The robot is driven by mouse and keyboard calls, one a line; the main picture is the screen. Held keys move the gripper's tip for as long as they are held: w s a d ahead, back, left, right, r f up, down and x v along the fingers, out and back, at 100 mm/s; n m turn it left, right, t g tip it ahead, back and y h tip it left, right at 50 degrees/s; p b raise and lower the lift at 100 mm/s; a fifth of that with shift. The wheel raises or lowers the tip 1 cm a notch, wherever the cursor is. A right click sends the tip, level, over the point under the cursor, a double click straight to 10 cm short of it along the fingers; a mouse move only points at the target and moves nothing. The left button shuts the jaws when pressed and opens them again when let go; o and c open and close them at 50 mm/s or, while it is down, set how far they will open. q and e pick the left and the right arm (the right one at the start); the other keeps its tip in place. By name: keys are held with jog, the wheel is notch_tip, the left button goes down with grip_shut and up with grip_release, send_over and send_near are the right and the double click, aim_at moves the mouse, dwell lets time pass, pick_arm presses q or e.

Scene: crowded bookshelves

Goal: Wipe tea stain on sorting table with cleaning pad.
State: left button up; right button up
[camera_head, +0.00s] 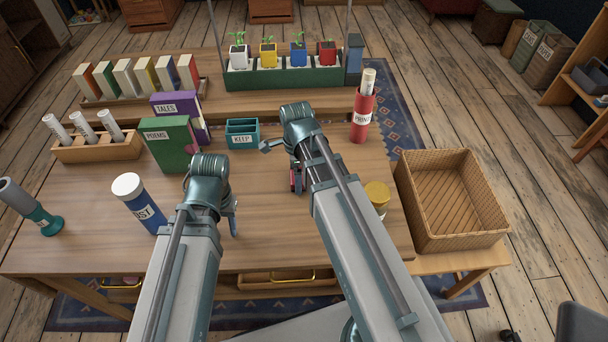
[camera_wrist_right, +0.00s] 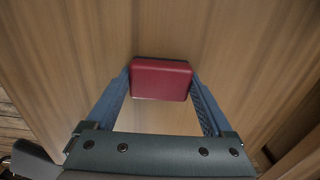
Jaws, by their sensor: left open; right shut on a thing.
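The sorting table (camera_head: 90,225) is a wide wooden table in the head view. My right gripper (camera_head: 296,186) is over its middle, right of the teal KEEP box. In the right wrist view the right gripper (camera_wrist_right: 160,84) is shut on the red cleaning pad (camera_wrist_right: 160,78), with one blue finger at each side and wood grain beyond. I cannot tell whether the pad touches the table. My left gripper (camera_head: 233,222) is open above the front part of the table, right of the blue-and-white canister. I see no tea stain; my arms hide part of the table.
Around the middle stand the KEEP box (camera_head: 242,134), the green POEMS book (camera_head: 168,145), the blue-and-white canister (camera_head: 140,204) and a red PRINT tube holder (camera_head: 362,118). A yellow-lidded jar (camera_head: 377,194) is right of my right arm. A wicker basket (camera_head: 450,200) stands at the right.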

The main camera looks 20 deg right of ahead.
jog(key=shift+w+a, duration=0.2)
jog(key=shift+a, duration=0.5)
pick_arm(q)
notch_tip(320, 180, up, 6)
jog(key=p, duration=0.6)
pick_arm(e)
notch_tip(320, 180, up, 6)
jog(key=shift+r, duration=0.1)
notch_tip(320, 180, up, 3)
jog(key=p, duration=0.3)
pick_arm(q)
notch_tip(320, 180, up, 3)
